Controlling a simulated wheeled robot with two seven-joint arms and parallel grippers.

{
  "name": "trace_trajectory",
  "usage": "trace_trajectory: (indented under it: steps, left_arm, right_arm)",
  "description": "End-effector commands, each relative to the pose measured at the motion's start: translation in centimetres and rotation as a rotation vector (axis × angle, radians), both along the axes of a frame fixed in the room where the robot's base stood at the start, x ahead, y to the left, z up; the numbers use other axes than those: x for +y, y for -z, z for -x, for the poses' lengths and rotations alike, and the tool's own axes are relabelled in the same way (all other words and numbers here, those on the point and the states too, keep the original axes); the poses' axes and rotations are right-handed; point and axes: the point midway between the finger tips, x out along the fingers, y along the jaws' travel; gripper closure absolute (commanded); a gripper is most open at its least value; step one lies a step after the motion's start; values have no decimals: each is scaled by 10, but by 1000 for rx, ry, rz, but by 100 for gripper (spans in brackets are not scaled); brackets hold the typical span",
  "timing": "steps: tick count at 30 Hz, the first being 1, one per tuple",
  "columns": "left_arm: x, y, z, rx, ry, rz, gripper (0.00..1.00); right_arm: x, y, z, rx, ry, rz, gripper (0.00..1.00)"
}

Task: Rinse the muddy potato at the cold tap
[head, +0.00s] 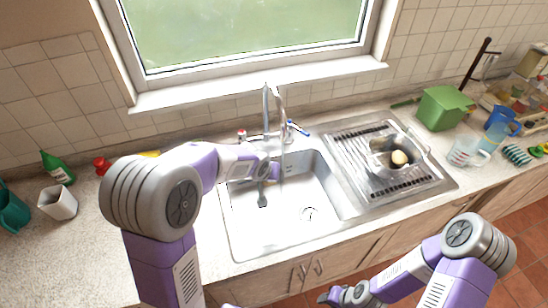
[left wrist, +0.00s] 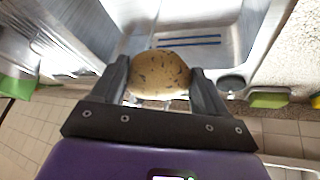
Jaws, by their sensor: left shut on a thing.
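My left gripper (head: 268,170) is over the sink (head: 285,225), just below the tap (head: 267,110). In the left wrist view it is shut on the potato (left wrist: 158,75), which is tan with dark specks of mud. The gripper hides the potato in the head view. The blue-marked cold handle (head: 298,128) is right of the spout and the red-marked handle (head: 242,135) left of it. A faint pale line hangs below the spout; I cannot tell if water runs. My right gripper (head: 335,297) is low, in front of the counter, and its opening is unclear.
A colander (head: 415,165) with round items stands on the ribbed drainer (head: 355,150) right of the sink. A green box (head: 442,108), a blue jug (head: 498,130) and a clear cup (head: 463,152) stand farther right. A white cup (head: 58,203) and green bottle (head: 57,168) stand left.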

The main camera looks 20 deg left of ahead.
Motion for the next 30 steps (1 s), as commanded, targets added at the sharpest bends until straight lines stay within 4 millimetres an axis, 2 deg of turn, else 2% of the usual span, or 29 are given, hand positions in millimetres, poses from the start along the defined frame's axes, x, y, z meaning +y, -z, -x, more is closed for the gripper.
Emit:
trace_trajectory:
  steps: [17,30]
  left_arm:
    - [0,-3,2,-1,0,1,60]
    - [1,-32,36,0,2,1,60]
  right_arm:
    - [0,-2,0,0,0,0,57]
    - [0,-28,0,0,0,0,57]
